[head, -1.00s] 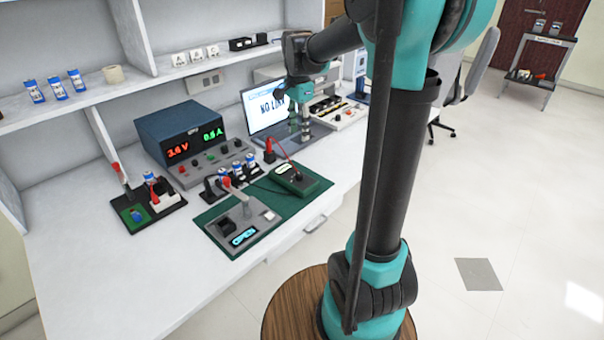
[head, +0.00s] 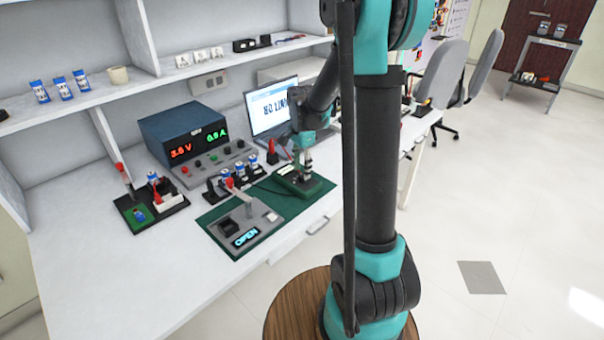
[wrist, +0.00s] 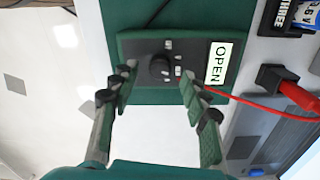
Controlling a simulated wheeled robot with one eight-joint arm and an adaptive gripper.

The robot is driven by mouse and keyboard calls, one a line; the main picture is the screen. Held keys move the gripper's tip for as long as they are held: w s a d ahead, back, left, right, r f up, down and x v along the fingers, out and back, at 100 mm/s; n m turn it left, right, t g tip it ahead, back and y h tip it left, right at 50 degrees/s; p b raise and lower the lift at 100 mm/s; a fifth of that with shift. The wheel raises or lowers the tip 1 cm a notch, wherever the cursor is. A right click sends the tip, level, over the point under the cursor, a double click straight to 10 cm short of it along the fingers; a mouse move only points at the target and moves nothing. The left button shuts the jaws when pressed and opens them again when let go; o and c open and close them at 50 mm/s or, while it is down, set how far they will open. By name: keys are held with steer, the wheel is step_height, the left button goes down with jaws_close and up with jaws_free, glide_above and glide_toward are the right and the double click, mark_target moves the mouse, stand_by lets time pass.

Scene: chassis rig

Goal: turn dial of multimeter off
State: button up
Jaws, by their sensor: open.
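The multimeter (wrist: 140,48) is a dark green box with a round black dial (wrist: 160,67) and a lit display (wrist: 219,63) reading OPEN. In the wrist view the dial lies between and a little beyond the fingertips. My gripper (wrist: 157,85) is open and empty, one finger on each side of the dial. Whether the fingers touch the multimeter cannot be told.
A red lead (wrist: 262,106) runs from the multimeter past a black and red plug (wrist: 290,90). A grey device with an OPEN display (head: 246,237) stands left on the mat. A power supply (head: 183,137) and laptop (head: 272,105) stand behind. Bare bench lies at the front left.

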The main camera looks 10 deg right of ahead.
mark_target(302, 178)
steer(key=shift+f, duration=1.25)
steer(key=shift+c, duration=0.2)
jaws_close()
